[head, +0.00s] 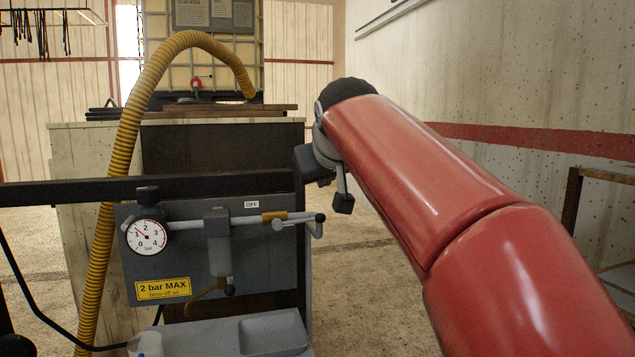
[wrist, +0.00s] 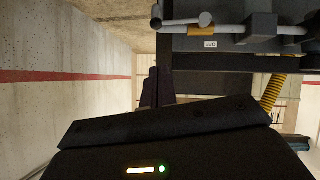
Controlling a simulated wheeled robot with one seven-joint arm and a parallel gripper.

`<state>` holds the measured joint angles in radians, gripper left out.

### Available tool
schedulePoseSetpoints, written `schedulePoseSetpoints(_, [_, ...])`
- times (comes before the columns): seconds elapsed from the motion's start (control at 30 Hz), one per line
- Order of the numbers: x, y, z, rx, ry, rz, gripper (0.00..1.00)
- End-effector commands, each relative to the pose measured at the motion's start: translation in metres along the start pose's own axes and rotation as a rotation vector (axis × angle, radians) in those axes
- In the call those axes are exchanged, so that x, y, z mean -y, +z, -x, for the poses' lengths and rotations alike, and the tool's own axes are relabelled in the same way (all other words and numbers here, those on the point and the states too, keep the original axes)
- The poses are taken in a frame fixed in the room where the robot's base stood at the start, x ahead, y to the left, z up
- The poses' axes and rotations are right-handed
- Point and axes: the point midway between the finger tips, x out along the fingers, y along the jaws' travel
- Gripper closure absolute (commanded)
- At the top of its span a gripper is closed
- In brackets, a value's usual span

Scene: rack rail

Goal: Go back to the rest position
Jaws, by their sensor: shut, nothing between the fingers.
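My red arm reaches in from the lower right in the head view. My gripper (head: 343,203) is at its far end, small and partly hidden behind the arm, just above and right of the grey panel (head: 190,250). In the wrist view my gripper's dark fingers (wrist: 151,88) stand together, shut with nothing held, behind the dark housing with its lit strip. The panel carries a pipe with a white-and-grey lever (head: 318,228) at its right end, next to an OFF label (head: 251,204). The gripper appears apart from the lever.
A round gauge (head: 146,237) and a yellow 2 bar MAX label (head: 163,289) are on the panel. A yellow hose (head: 118,165) arches behind it. A dark rail (head: 80,192) crosses at left. A grey tray (head: 272,335) sits below. Open floor (head: 350,270) lies right of the panel.

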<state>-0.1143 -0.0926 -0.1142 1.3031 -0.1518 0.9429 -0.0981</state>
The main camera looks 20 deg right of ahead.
Motion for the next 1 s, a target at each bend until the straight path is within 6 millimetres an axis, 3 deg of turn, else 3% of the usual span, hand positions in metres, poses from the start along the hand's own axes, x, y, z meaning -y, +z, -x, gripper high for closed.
schedulePoseSetpoints(0.13, [0.005,0.025,0.004,0.034,-0.019,-0.013,1.0])
schedulePoseSetpoints(0.23, [0.013,0.07,0.011,0.092,-0.047,-0.032,1.0])
schedulePoseSetpoints(0.6, [0.074,0.309,0.04,0.373,-0.143,-0.116,1.0])
schedulePoseSetpoints(0.7, [0.087,0.359,0.045,0.43,-0.153,-0.13,1.0])
schedulePoseSetpoints(0.83, [0.096,0.398,0.048,0.473,-0.157,-0.142,1.0])
schedulePoseSetpoints(1.0, [0.098,0.408,0.049,0.486,-0.158,-0.146,1.0])
